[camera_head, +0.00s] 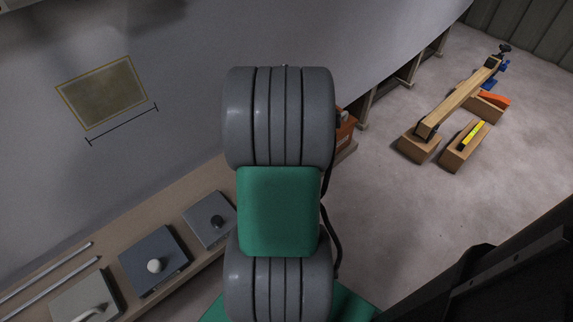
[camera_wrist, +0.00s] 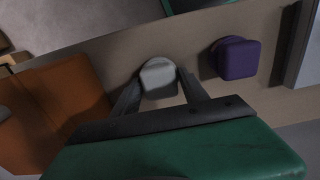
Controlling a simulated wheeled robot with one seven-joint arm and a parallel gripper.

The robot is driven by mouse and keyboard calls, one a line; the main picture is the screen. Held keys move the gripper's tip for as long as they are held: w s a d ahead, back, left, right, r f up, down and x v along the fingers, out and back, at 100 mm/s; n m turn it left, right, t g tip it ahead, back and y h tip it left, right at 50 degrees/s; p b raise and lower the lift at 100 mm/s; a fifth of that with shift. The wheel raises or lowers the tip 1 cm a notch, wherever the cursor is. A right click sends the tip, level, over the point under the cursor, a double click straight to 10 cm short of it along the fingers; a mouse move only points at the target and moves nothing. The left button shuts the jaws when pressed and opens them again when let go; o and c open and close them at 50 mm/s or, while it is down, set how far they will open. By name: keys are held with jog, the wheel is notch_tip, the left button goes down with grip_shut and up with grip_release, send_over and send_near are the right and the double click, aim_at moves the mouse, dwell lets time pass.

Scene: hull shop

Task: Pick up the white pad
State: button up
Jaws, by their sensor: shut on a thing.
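The white pad (camera_wrist: 159,70) is a small, pale, rounded block in the wrist view. My gripper (camera_wrist: 159,80) has one finger on each side of it and is shut on it. The pad is over or on the tan bench top (camera_wrist: 120,60); I cannot tell whether it touches the surface. In the head view my own arm covers the middle, and neither the pad nor my gripper shows.
A purple block (camera_wrist: 236,58) stands right of the pad. An orange bin (camera_wrist: 65,95) is on the left. In the head view, plates with knobs, one blue-grey (camera_head: 140,250), lie along the bench (camera_head: 170,195).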

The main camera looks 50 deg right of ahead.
jog(key=c, duration=0.4)
jog(key=shift+r, duration=0.55)
notch_tip(320, 180, up, 3)
jog(key=shift+f+p, duration=0.15)
jog(key=shift+p, duration=0.4)
jog(key=s+a+r+p, duration=0.3)
jog(key=a+r, duration=0.6)
jog(key=a, duration=0.4)
jog(key=shift+s+a, duration=0.25)
jog(key=shift+s, duration=0.3)
jog(key=shift+r, duration=0.1)
